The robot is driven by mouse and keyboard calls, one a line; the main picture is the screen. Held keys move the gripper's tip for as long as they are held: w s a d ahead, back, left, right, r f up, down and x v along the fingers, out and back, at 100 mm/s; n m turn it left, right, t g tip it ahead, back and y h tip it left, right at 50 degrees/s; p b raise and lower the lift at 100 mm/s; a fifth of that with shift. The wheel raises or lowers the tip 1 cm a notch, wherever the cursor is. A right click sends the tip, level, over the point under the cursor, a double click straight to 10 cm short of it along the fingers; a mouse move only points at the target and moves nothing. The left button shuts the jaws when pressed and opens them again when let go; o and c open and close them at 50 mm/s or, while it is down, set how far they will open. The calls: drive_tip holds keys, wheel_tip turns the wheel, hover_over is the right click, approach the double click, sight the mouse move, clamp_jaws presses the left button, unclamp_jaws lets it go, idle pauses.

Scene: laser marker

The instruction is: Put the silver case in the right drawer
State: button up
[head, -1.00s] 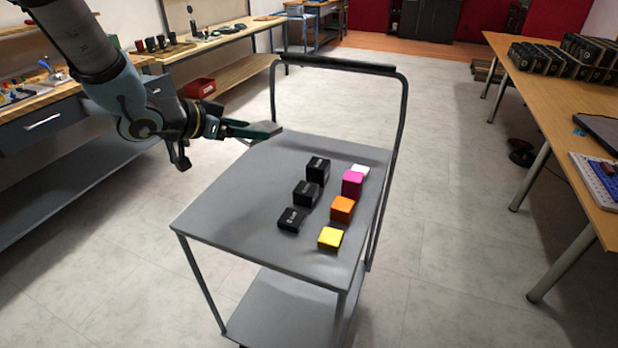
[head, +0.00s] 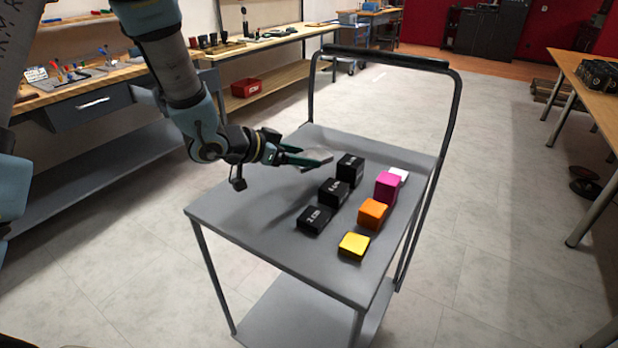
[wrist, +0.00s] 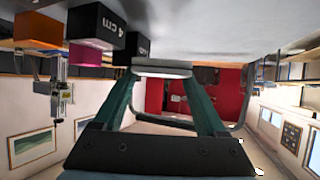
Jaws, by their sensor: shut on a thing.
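My gripper (head: 298,158) is shut on the flat silver case (head: 316,157) and holds it over the far left part of the grey cart, left of the black boxes. In the wrist view, the green fingers (wrist: 163,82) grip the case's pale edge (wrist: 162,69). In the head view, a grey drawer front (head: 92,106) with a silver handle shows under the wooden workbench at the left; it looks shut. Further right under that bench, my arm hides part of the front, so a second drawer cannot be made out clearly.
The cart top (head: 250,210) carries black boxes (head: 335,192) and yellow (head: 354,245), orange (head: 373,213), magenta (head: 387,186) and white (head: 399,175) blocks. Its tall handle (head: 455,110) rises behind. A red bin (head: 246,88) sits on a low shelf. Floor is clear between cart and workbench.

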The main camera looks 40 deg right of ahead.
sight(302, 185)
drive_tip(key=shift+f+p, duration=0.35)
drive_tip(key=shift+f, duration=2.4)
drive_tip(key=shift+f, duration=0.1)
drive_tip(key=shift+f, duration=0.15)
drive_tip(key=o, duration=1.3)
drive_tip(key=shift+r, duration=0.2)
